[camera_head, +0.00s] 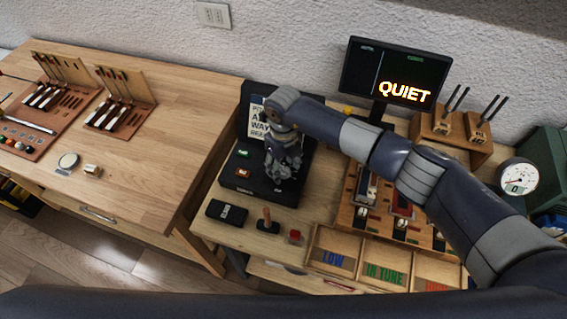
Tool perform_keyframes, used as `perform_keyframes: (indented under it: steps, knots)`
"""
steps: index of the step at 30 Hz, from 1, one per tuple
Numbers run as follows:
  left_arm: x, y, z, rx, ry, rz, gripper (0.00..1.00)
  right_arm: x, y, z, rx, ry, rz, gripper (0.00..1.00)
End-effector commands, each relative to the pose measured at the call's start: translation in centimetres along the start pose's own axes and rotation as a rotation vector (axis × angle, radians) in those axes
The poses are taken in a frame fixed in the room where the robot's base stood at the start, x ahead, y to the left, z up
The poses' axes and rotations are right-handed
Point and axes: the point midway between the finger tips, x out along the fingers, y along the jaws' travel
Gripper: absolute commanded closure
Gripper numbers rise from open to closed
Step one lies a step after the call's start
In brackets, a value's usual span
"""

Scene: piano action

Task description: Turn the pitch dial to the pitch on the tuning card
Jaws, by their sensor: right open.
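A black box-shaped device (262,187) stands on the right-hand bench, with a red and a green button on its front left. My right gripper (284,172) is over the right part of its top, open. The pitch dial cannot be made out; the gripper covers that part of the top. A white card (257,127) with dark print stands at the back of the device. It is partly hidden by my right arm, and its full text cannot be read. My left gripper is not in view.
A monitor (395,75) reading "QUIET" stands behind. A wooden tray (352,250) marked "LOW" and "IN TUNE" lies in front. A black block (227,212), a wooden-handled tool (268,221) and a small red item (294,237) lie near the device. A gauge (517,176) stands right.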

Motion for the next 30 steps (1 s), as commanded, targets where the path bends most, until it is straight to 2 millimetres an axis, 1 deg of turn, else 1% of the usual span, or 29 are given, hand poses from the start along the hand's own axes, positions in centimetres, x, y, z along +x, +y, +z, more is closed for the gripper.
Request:
perform_keyframes:
  steps: [7, 8, 9, 11, 12, 13, 14, 19, 23, 26, 30]
  knots:
    - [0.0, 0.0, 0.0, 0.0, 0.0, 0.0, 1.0, 0.1, 0.0, 0.0, -0.001, 0.0, 0.0, 0.5]
    - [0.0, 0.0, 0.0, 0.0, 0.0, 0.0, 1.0, 0.1, 0.0, 0.0, -0.001, 0.0, 0.0, 0.55]
    - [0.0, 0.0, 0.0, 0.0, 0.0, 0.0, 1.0, 0.1, 0.0, 0.0, -0.001, 0.0, 0.0, 0.64]
    - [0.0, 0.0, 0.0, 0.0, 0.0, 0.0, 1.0, 0.1, 0.0, 0.0, -0.001, 0.0, 0.0, 0.78]
    - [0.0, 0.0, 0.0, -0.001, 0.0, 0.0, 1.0, 0.1, 0.0, 0.0, -0.001, 0.0, 0.0, 0.87]
    - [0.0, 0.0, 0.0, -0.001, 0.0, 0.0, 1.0, 0.1, 0.0, 0.0, -0.001, 0.0, 0.0, 0.93]
    - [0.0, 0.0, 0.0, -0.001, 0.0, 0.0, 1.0, 0.1, 0.0, 0.0, -0.001, 0.0, 0.001, 0.95]
    - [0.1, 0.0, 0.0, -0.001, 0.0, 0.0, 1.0, 0.1, 0.0, 0.0, -0.003, -0.001, 0.0, 0.95]
    - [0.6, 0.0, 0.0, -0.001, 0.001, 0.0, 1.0, 0.3, 0.0, 0.0, -0.022, -0.001, -0.001, 0.95]
    - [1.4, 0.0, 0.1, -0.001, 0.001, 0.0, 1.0, 0.5, 0.0, 0.1, -0.058, -0.002, -0.001, 0.95]
    - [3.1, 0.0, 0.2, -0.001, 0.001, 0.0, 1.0, 0.7, 0.0, 0.1, -0.139, -0.002, -0.003, 0.95]
